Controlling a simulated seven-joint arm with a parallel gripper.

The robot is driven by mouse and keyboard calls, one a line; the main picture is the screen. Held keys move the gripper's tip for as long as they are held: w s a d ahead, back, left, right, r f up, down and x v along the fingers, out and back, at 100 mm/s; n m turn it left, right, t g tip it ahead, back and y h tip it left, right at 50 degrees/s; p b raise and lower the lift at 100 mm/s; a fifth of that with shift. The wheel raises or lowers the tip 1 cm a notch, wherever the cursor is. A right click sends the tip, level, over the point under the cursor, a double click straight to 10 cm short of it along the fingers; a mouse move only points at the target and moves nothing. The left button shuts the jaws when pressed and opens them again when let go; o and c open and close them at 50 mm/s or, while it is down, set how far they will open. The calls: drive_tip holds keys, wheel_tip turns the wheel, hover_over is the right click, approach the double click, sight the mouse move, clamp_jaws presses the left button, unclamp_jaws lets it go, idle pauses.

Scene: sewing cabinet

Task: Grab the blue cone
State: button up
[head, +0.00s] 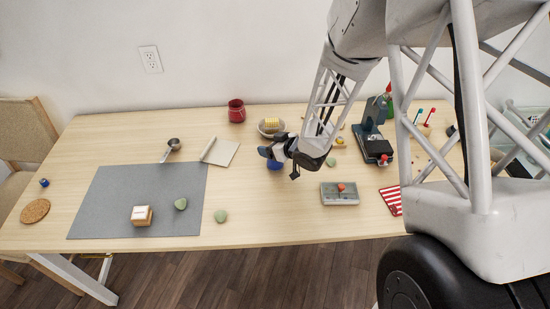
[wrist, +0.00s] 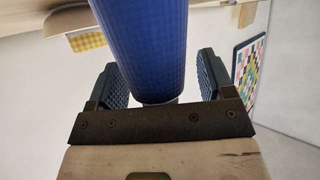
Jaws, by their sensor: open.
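The blue cone (wrist: 145,45) fills the upper middle of the wrist view. It stands between the two ridged finger pads of my gripper (wrist: 160,78), and its lower end in the picture is close to the palm. A gap shows on each side between the cone and the pads, wider on the right. In the head view my gripper (head: 271,158) is low over the middle of the table. The cone (head: 274,165) shows there only as a small blue patch, mostly hidden by the gripper. My gripper is open.
Behind my gripper is a bowl (head: 262,131) with a yellow block (head: 271,122). A green round piece (head: 331,162) and a grey tray (head: 328,197) are to its right. A grey mat (head: 110,200) lies left. A dark machine (head: 371,140) stands right. The table front is fairly clear.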

drive_tip(key=c, duration=1.2)
drive_tip(key=shift+c, duration=0.2)
drive_tip(key=shift+r, duration=0.1)
drive_tip(key=shift+r, duration=0.8)
wheel_tip(320, 180, up, 2)
drive_tip(key=s+d+r, duration=0.1)
drive_tip(key=s+d, duration=0.2)
drive_tip(key=s, duration=1.2)
drive_tip(key=shift+s+d, duration=0.15)
drive_tip(key=shift+s, duration=0.2)
drive_tip(key=shift+r, duration=0.1)
